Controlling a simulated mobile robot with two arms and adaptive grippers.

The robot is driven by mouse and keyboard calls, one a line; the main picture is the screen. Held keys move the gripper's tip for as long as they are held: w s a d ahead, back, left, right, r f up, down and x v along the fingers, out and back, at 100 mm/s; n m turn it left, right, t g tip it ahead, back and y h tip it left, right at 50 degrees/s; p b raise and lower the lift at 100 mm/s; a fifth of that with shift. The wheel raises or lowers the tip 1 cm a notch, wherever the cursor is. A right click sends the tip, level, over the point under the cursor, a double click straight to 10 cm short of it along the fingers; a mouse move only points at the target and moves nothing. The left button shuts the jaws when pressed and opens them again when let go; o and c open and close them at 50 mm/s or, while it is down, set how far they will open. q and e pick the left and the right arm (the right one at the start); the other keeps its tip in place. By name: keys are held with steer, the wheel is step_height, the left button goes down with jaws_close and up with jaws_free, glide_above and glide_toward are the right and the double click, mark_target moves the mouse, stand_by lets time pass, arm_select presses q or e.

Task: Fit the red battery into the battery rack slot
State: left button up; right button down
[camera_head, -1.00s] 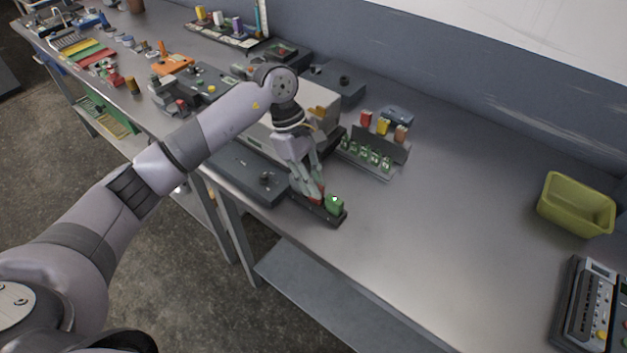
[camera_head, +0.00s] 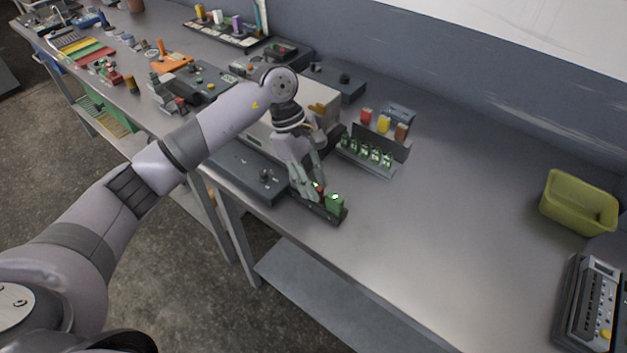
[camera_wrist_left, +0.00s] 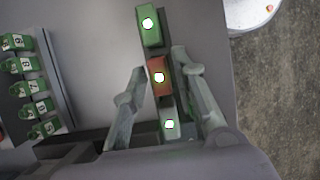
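The red battery (camera_head: 319,187) stands in the dark battery rack (camera_head: 331,217), beside a green battery (camera_head: 335,203). In the left wrist view the red battery (camera_wrist_left: 159,84) sits in line between a green battery (camera_wrist_left: 150,33) and a second green one (camera_wrist_left: 169,133), each showing a bright white spot on top. My left gripper (camera_head: 309,194) is low over the rack. In the wrist view its fingers (camera_wrist_left: 159,66) stand apart on either side of the red battery, with gaps visible, so it looks open. The battery's lower part is hidden. My right gripper is not in view.
A rack of several small green numbered blocks (camera_head: 367,155) stands behind, with red, yellow and brown pieces above it. A grey box (camera_head: 245,172) lies left of the battery rack. A yellow-green bin (camera_head: 577,203) is at the right. The table between is clear.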

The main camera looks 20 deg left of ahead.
arm_select(q)
steer(key=shift+o, duration=1.1)
steer(key=shift+a+r, duration=0.1)
steer(key=shift+r, duration=0.05)
steer(key=v, duration=1.1)
steer(key=shift+r, duration=0.3)
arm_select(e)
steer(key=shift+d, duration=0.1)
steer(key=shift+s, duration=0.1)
